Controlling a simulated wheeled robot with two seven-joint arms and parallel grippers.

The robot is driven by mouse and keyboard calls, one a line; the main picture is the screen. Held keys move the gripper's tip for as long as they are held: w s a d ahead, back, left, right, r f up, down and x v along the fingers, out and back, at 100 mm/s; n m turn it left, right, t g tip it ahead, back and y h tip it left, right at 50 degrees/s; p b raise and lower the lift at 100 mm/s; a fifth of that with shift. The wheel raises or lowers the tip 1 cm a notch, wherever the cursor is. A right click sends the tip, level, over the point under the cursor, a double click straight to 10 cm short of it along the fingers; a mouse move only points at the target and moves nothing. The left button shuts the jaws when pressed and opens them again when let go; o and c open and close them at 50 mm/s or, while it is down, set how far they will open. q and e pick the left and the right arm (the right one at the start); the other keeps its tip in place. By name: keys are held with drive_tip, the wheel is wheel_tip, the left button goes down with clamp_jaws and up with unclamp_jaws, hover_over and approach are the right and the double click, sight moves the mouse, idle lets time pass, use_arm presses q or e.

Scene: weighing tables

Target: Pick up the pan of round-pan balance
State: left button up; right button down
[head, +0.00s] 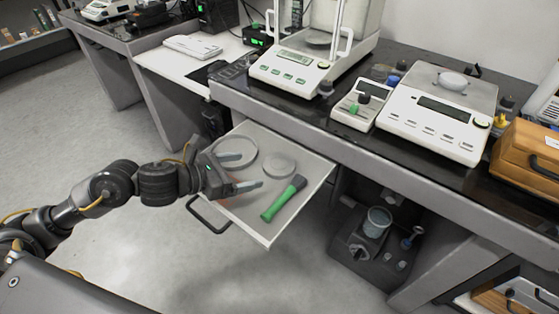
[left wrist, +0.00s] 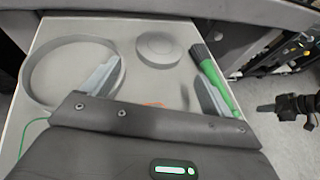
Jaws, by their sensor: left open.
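A pulled-out drawer (head: 310,187) under the bench holds a flat grey round pan (head: 279,166), a larger thin ring (head: 250,142) and a green-handled brush (head: 282,198). The round pan also shows in the left wrist view (left wrist: 158,48), beyond and between my fingers. My left gripper (head: 250,171) is open and empty over the drawer, short of the pan, with one finger near the ring and the other towards the brush (left wrist: 218,80). A balance with a glass shield (head: 297,72) and a round plate inside stands on the bench. My right gripper (left wrist: 284,108) seems to show at the right edge of the left wrist view.
A second balance (head: 440,112) with a small dish, a small control box (head: 358,106) and a brown wooden case (head: 525,155) stand on the dark bench. The bench's front edge (head: 340,145) overhangs the drawer. The floor at left is clear.

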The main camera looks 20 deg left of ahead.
sight(280, 163)
use_arm(q)
drive_tip(key=x, duration=0.3)
drive_tip(key=shift+w+d+f, duration=0.15)
drive_tip(key=shift+w+d, duration=0.05)
drive_tip(key=shift+w, duration=0.15)
drive_tip(key=shift+w+d+f, duration=0.1)
drive_tip(key=shift+w+d, duration=0.15)
drive_tip(key=x, duration=0.3)
drive_tip(key=shift+w+d+f, duration=0.1)
drive_tip(key=shift+w+d, duration=0.1)
drive_tip(key=shift+d, duration=0.05)
drive_tip(key=shift+w+d+f, duration=0.2)
drive_tip(key=shift+w+d, duration=0.1)
drive_tip(key=shift+w, duration=0.05)
drive_tip(key=c, duration=0.7)
use_arm(e)
drive_tip(key=shift+w+f, duration=0.15)
drive_tip(key=shift+f, duration=0.3)
use_arm(q)
drive_tip(key=shift+o, duration=0.2)
drive_tip(key=shift+r, duration=0.15)
